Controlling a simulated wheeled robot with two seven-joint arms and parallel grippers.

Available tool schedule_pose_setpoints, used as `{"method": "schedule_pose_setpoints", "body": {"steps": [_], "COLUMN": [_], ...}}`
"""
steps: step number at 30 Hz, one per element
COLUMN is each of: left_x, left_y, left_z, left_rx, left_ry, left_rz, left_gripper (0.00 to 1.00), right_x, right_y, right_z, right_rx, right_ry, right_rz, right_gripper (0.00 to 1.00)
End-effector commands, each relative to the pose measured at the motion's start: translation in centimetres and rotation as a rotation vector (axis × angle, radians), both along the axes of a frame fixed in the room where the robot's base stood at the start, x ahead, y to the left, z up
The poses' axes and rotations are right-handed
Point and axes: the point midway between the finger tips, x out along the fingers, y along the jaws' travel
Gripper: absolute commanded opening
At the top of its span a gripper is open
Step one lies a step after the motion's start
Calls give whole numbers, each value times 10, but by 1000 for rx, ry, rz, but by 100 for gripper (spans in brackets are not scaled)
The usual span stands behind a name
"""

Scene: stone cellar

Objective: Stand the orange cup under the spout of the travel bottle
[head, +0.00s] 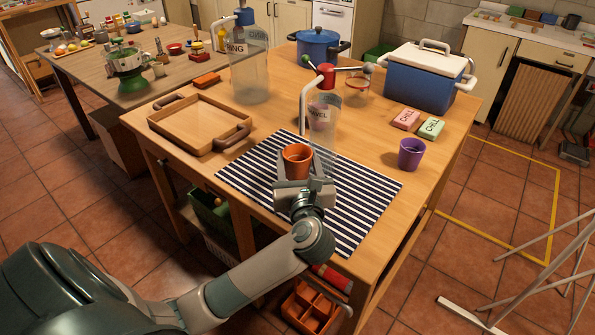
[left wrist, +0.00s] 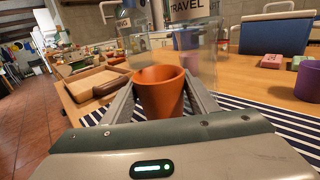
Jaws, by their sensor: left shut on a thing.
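My left gripper (head: 300,174) is shut on the orange cup (head: 296,160), holding it upright over the striped mat (head: 362,190). In the left wrist view the cup (left wrist: 160,92) sits between the two fingers. The travel bottle (head: 322,140) is clear, with a red top (head: 325,70) and a "TRAVEL" label. It stands just behind the cup. Its pale spout (head: 304,105) curves down on the bottle's left side, ending just above the cup in the picture. I cannot tell whether the cup touches the mat or is exactly below the tip. My right gripper is not in view.
Left of the mat lies a wooden tray (head: 165,127); a second clear bottle (head: 248,80) stands behind it. A purple cup (head: 411,154), pink and green boxes, and a blue cooler (head: 420,85) are to the right. A blue pot (head: 318,46) stands at the back.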

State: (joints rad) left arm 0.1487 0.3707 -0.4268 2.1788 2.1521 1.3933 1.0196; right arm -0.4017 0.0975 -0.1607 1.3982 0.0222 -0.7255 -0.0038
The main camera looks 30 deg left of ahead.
Motion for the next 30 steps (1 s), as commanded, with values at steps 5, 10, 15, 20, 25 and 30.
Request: {"method": "schedule_pose_setpoints", "body": {"steps": [5, 10, 15, 20, 25, 30], "left_x": [0, 0, 0, 0, 0, 0], "left_y": [0, 0, 0, 0, 0, 0], "left_z": [-12, -33, -40, -39, -44, -43], "left_rx": [4, 4, 1, 1, 1, 1], "left_ry": [2, 3, -1, -1, 1, 1], "left_rz": [1, 0, 0, 0, 0, 0], "left_gripper": [28, 28, 28, 28, 28, 72], "right_x": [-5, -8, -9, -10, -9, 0], "right_y": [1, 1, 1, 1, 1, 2], "right_z": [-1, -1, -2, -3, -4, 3], "right_rx": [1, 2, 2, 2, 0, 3], "right_ry": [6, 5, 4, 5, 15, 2], "right_rz": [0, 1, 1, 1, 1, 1], "right_gripper": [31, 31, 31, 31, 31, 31]}}
